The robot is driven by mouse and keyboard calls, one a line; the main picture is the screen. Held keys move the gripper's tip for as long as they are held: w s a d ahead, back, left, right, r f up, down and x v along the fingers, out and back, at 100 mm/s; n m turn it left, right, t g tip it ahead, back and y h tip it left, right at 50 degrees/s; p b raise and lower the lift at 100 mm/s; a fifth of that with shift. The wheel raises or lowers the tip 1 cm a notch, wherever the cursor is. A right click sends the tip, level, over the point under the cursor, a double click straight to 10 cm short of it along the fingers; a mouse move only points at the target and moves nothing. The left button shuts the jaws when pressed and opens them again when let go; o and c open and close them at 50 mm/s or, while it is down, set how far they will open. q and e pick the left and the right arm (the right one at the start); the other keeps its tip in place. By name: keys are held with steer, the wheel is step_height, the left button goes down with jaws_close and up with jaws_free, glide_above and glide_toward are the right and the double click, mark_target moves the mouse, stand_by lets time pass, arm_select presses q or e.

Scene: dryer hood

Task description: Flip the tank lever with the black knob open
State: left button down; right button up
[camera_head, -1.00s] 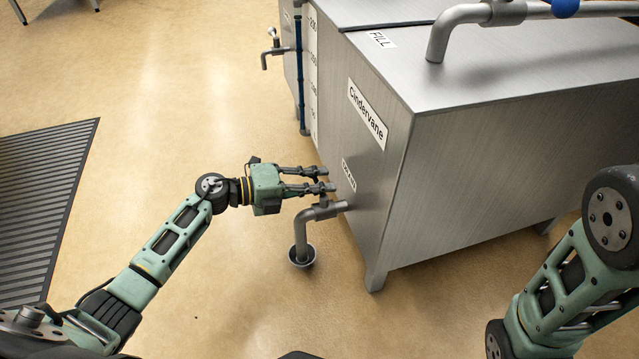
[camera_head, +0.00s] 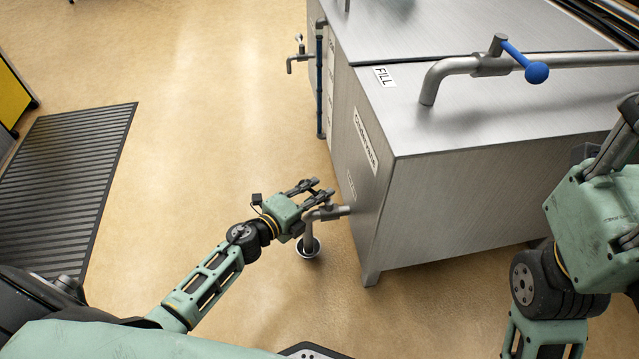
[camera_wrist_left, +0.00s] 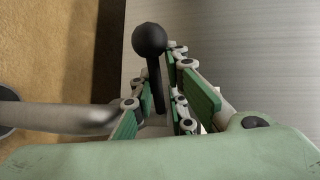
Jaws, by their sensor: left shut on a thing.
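The lever with the black knob (camera_wrist_left: 150,40) shows in the left wrist view, its dark rod running down between the fingers of my left gripper (camera_wrist_left: 158,95). The gripper is shut on this lever, with the knob beyond the fingers. In the head view my left gripper (camera_head: 319,190) is at the drain pipe (camera_head: 329,212) low on the side of the metal tank (camera_head: 460,190). The fingers hide the lever there. My right gripper (camera_head: 622,135) is partly in view at the right edge, above the tank's side, and its fingers are cut off.
A fill pipe with a blue-knobbed lever (camera_head: 535,71) runs along the tank top. Another tap (camera_head: 300,57) and a dark blue vertical tube (camera_head: 319,85) are at the back. A floor drain (camera_head: 309,248) lies below the pipe. The floor at left is open, with a grey grating (camera_head: 70,190).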

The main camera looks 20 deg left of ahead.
arm_select(q)
steer(key=shift+s+a+f+n+y, duration=0.1)
steer(key=shift+s+f+n+y, duration=0.15)
steer(key=shift+n+y, duration=0.25)
steer(key=shift+s+a+f+n+y, duration=0.1)
steer(key=shift+s+f+n+y, duration=0.1)
steer(key=shift+n+y, duration=0.25)
steer(key=shift+t, duration=0.3)
steer(key=c, duration=1.8)
jaws_free()
steer(key=shift+c, duration=0.2)
steer(key=shift+s+a, duration=0.1)
steer(key=shift+s, duration=0.05)
steer(key=v, duration=0.7)
steer(key=shift+s+r, duration=0.3)
steer(key=shift+r, duration=0.15)
steer(key=shift+c, duration=0.5)
